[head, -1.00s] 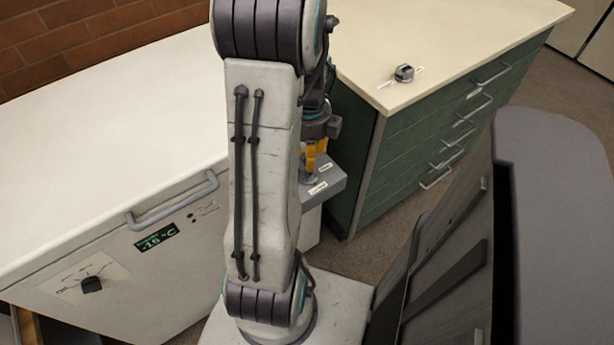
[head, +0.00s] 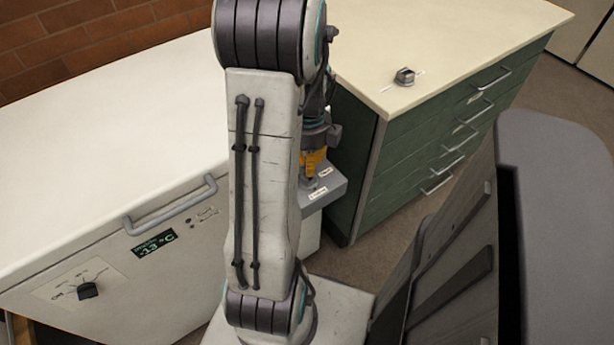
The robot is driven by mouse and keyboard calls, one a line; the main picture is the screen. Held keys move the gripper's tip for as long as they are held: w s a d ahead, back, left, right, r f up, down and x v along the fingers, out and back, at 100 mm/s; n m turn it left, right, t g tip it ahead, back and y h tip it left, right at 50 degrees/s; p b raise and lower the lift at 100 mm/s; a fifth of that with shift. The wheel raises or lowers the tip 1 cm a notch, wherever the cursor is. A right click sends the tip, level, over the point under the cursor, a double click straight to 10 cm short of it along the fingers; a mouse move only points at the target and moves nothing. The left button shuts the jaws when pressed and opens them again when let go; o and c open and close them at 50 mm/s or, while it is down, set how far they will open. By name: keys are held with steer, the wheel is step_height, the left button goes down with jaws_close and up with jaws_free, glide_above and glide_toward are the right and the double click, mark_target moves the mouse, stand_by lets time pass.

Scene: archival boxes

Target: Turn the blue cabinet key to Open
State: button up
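My gripper (head: 312,172), with orange-yellow fingers, points down just above a small grey box (head: 325,195) between the white chest unit and the green cabinet. A small grey piece (head: 309,184) shows on top of the box under the fingertips. Whether the fingers touch it or close on it cannot be told. The box carries two small white labels, too small to read. My arm hides its left part. I see no clearly blue key in this view.
The green drawer cabinet (head: 362,185) has a metal knob (head: 404,76) between small white labels on its top. The white chest unit (head: 110,120) on the left has a handle, a lit display and a black dial (head: 88,290). A dark grey structure (head: 560,200) stands at right.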

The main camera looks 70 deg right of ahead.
jaws_close()
steer(key=n, duration=0.4)
steer(key=shift+n, duration=1.5)
steer(key=n, duration=0.2)
steer(key=shift+n, duration=0.3)
steer(key=n, duration=0.4)
